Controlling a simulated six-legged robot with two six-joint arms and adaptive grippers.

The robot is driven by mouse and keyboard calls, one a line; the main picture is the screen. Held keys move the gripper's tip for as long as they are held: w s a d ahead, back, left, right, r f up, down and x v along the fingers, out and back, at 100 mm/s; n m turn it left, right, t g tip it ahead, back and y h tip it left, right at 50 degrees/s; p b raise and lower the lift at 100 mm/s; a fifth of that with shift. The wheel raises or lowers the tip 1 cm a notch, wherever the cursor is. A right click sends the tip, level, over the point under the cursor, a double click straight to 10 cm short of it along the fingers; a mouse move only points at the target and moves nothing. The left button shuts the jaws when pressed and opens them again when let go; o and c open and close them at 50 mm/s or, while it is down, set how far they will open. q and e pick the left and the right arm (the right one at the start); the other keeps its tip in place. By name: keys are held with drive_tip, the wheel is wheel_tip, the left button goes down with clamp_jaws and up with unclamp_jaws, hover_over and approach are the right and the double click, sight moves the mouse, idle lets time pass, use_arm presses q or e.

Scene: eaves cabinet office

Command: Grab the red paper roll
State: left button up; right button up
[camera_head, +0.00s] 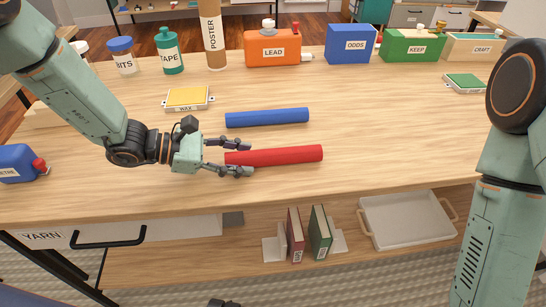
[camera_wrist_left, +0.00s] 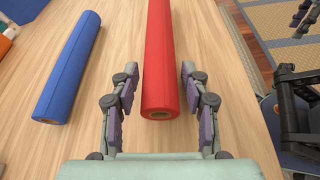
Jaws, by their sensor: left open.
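The red paper roll (camera_head: 280,155) lies on the wooden table, to the right of my left gripper in the head view. My left gripper (camera_head: 242,157) is open, with its fingertips on either side of the roll's near end. In the left wrist view the red roll (camera_wrist_left: 160,60) runs away from me between the open fingers (camera_wrist_left: 157,90), with visible gaps on both sides. A blue paper roll (camera_head: 267,117) lies parallel behind the red one. It also shows left of the red roll in the left wrist view (camera_wrist_left: 70,65).
A yellow-topped WAX box (camera_head: 188,98) lies behind my left gripper. An orange LEAD container (camera_head: 272,46), a blue ODDS box (camera_head: 350,43) and a tall POSTER tube (camera_head: 213,35) stand along the back. The table right of the rolls is clear. A tray (camera_head: 408,218) sits on the shelf below.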

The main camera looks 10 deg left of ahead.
use_arm(q)
drive_tip(key=shift+c, duration=0.4)
drive_tip(key=shift+d, duration=0.1)
drive_tip(key=shift+c, duration=0.8)
drive_tip(key=c, duration=0.6)
drive_tip(key=shift+w, duration=0.1)
drive_tip(key=shift+c, duration=0.6)
